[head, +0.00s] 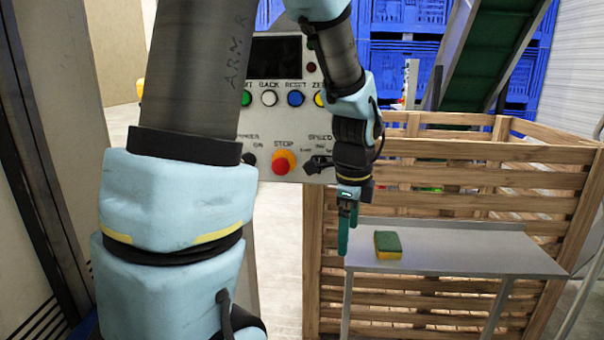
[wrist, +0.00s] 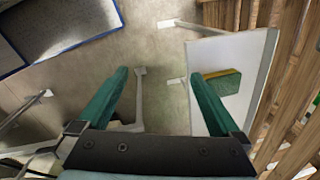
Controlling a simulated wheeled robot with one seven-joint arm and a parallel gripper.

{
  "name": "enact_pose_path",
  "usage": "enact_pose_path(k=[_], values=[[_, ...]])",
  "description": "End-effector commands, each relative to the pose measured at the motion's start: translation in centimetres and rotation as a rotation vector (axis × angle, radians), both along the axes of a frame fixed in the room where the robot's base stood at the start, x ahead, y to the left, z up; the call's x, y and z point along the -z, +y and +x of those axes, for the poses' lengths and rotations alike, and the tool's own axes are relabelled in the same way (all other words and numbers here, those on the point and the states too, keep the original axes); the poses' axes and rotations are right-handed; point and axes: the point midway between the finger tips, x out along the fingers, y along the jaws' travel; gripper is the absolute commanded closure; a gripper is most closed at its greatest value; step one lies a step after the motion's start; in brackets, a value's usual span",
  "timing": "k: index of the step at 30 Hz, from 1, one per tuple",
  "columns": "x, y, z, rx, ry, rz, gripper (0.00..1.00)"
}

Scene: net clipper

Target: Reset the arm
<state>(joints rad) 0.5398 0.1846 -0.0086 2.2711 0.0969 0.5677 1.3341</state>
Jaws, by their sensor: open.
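My gripper (head: 347,222) has green fingers and points down beside the left end of a grey table. In the wrist view its two fingers (wrist: 158,88) are spread apart with nothing between them. A control panel (head: 262,168) stands behind my arm, with a dark screen, a row of coloured buttons that includes a blue RESET button (head: 295,98), and a red STOP button (head: 282,163) on a yellow ring. My arm hides parts of the panel on both sides.
A green and yellow sponge (head: 388,246) lies on the grey table (head: 450,250), and shows in the wrist view (wrist: 222,84). A wooden slatted crate (head: 480,174) stands behind the table. Blue crates (head: 408,14) and a green conveyor (head: 488,50) are further back.

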Motion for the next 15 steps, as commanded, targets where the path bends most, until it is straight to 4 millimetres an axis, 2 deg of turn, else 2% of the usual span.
enact_pose_path(k=[1,3,9,12,15], values=[[0.1,2.2,0.0,-0.176,0.003,-0.023,0.00],[0.3,4.6,-0.3,-0.427,0.009,-0.055,0.00],[1.0,11.0,-1.9,-1.131,0.023,-0.148,0.00],[1.2,13.4,-2.8,-1.428,0.025,-0.187,0.00],[1.5,15.0,-3.6,-1.647,0.026,-0.218,0.00]])
